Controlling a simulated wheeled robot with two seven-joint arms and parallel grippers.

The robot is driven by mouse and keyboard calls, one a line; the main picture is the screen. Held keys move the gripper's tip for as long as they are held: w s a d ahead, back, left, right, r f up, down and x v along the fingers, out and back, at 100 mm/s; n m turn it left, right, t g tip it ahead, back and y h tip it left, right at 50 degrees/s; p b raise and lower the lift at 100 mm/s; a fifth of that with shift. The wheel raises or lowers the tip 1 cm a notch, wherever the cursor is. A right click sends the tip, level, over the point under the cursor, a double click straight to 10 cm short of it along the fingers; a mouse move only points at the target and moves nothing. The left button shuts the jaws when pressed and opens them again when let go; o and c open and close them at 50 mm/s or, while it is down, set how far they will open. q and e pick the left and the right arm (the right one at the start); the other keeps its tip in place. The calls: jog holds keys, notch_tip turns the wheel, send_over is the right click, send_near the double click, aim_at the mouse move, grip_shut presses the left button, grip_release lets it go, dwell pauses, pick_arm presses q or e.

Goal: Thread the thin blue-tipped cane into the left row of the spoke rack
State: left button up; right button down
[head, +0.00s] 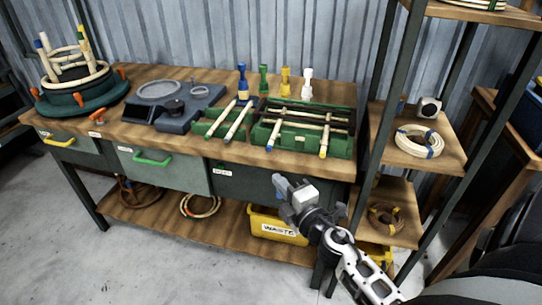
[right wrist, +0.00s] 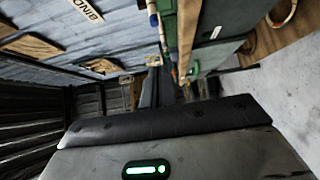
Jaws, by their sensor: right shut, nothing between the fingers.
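A green rack (head: 345,147) with dark slots, which I take for the spoke rack, sits on the right part of the bench. Several pale canes lie across it. A cane with a blue tip (head: 274,136) slants over its left side, the blue end toward the front edge. A cane with a yellow tip (head: 325,138) stands out on its right side. My right gripper (head: 283,187) is in front of the bench, below the rack and apart from it. It is shut and empty. In the right wrist view the fingers cannot be made out. My left gripper is not in view.
A smaller green tray (head: 203,128) with pale canes adjoins the rack's left side. Blue, green, yellow and white holders stand behind. A round green former (head: 75,105) with upright canes is far left. A shelf unit (head: 447,157) stands right. A yellow waste bin (head: 262,227) sits below.

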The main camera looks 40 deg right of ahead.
aim_at(269, 150)
jog(key=w+d, duration=0.3)
jog(key=w, duration=0.6)
jog(key=shift+w+d, duration=0.15)
jog(key=shift+d, duration=0.15)
jog(key=shift+w+d, duration=0.55)
jog(key=shift+d, duration=0.1)
